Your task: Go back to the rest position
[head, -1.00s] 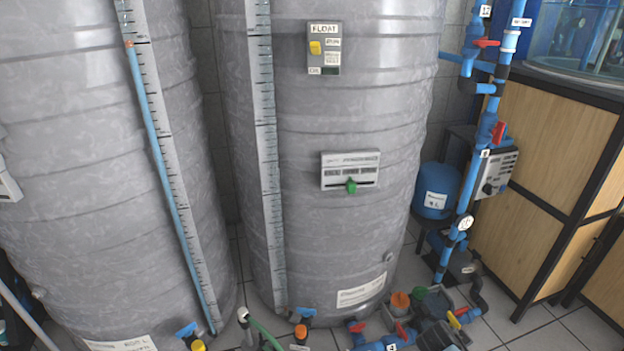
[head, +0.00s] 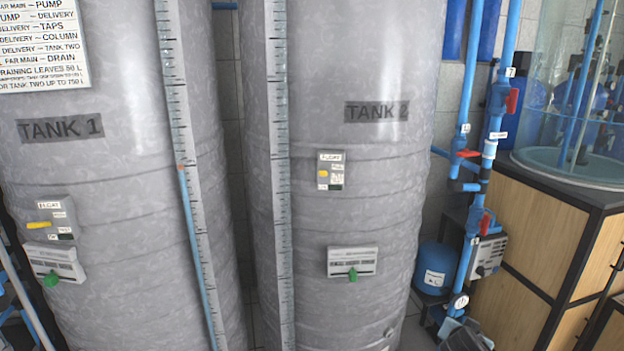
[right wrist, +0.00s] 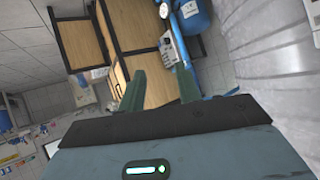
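My right gripper (right wrist: 160,80) shows in the right wrist view. Its two dark green fingers stand apart with nothing held between them. Beyond the fingers are a wood-panelled cabinet and floor, with no contact visible. Neither gripper shows in the head view, and my left gripper is out of sight.
Tank 1 (head: 110,160) and Tank 2 (head: 370,210) stand side by side, each with a float switch box and a green-knobbed box. Blue pipes (head: 470,230) with red valves rise at right, beside a blue vessel (head: 435,268) and a wooden cabinet (head: 525,235).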

